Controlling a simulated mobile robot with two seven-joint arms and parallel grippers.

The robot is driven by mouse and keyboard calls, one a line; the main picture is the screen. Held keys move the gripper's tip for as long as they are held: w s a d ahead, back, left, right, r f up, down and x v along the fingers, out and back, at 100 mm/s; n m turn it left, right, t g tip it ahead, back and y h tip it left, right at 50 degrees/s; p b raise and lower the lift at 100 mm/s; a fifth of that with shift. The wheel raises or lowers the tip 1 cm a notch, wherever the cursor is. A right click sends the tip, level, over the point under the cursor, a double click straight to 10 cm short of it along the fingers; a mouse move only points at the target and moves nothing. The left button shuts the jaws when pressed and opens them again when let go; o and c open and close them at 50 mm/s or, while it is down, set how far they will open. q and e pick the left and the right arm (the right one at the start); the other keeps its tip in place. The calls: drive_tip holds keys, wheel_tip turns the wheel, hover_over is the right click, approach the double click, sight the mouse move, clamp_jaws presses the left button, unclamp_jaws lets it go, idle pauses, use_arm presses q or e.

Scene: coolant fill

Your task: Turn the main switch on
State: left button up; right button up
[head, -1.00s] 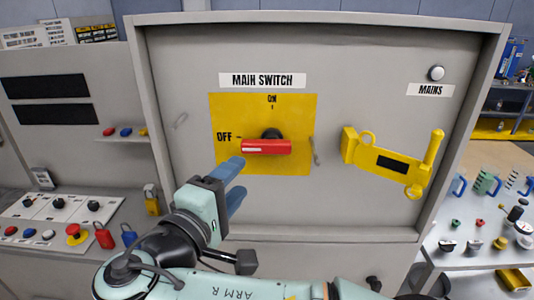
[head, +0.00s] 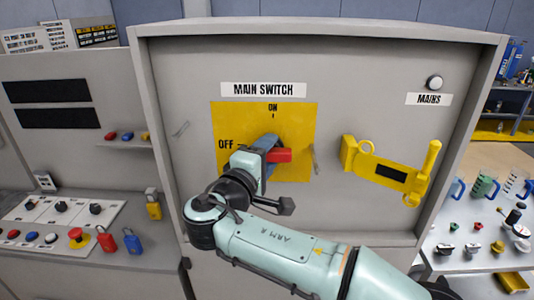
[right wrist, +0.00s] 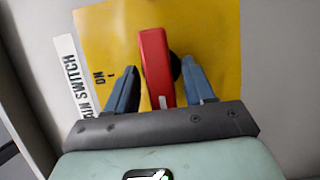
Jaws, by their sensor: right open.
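The main switch has a red handle (head: 280,156) on a yellow plate (head: 298,120) marked ON at the top and OFF at the left. The handle lies horizontal in the head view, with its left part hidden behind my right gripper (head: 268,146). In the right wrist view the red handle (right wrist: 156,65) stands between the two blue fingers of my right gripper (right wrist: 160,85). The fingers are open, one on each side, with a visible gap to each. My left gripper is not in view.
A yellow hasp bracket (head: 390,172) is fixed to the panel right of the switch. A white lamp (head: 434,82) sits above the MAINS label. The grey cabinet rim (head: 494,100) stands out around the panel. Padlocks (head: 106,240) and buttons are on the left console.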

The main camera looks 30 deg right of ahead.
drive_tip(key=shift+c, duration=0.3)
drive_tip(key=shift+s, duration=0.1)
drive_tip(key=c, duration=0.8)
drive_tip(key=shift+c, duration=0.2)
